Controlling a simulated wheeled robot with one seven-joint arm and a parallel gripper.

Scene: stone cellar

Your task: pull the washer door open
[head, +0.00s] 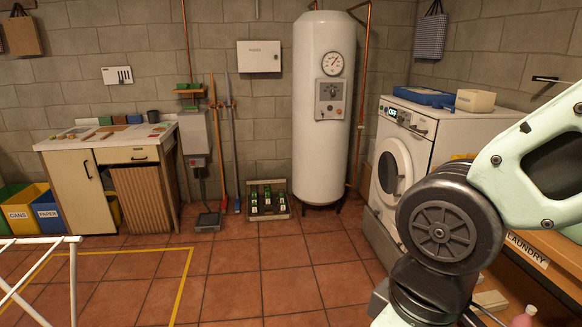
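The white washer (437,140) stands on a low plinth against the right wall, its front facing left. Its round door (391,172), with a pale rim and dark glass, looks closed against the front. A small display reading "OFF" (392,112) is lit on the upper front. My arm covers the washer's lower right part. My gripper is not in view; only pale and dark links of my arm show at the right, between the camera and the washer.
A wooden bench labelled LAUNDRY (527,250) lies at the right behind my arm. A white boiler (323,150) and a bottle crate (267,201) stand at the back. A white rack (72,270) is at lower left. The tiled floor (250,290) in the middle is clear.

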